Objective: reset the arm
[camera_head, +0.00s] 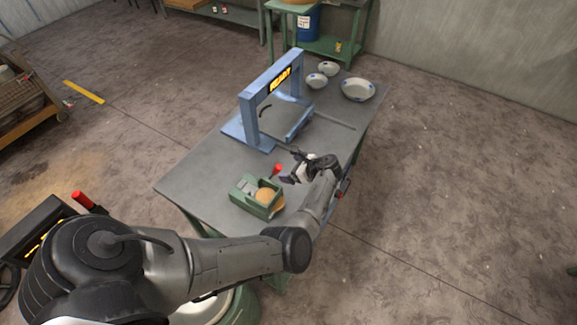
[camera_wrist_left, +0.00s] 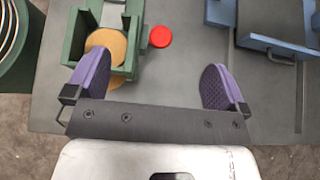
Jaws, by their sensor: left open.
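My left arm comes in from the lower left of the head view. My left gripper (camera_head: 292,168) is over the near part of the grey table (camera_head: 190,178). In the left wrist view its two purple fingers (camera_wrist_left: 155,88) are wide apart with nothing between them. A green holder (camera_head: 238,196) with round tan pieces (camera_head: 265,196) stands to the left of the gripper, and it shows in the wrist view (camera_wrist_left: 74,42) beyond the left finger. A red knob (camera_head: 277,168) is beside the holder, and it also shows in the wrist view (camera_wrist_left: 160,37). My right gripper does not show.
A blue frame (camera_head: 248,118) with a lit sign stands mid-table. Two small bowls (camera_head: 317,81) (camera_head: 329,68) and a larger bowl (camera_head: 358,90) are at the far end. A green shelf (camera_head: 325,45) stands behind. The floor right of the table is clear.

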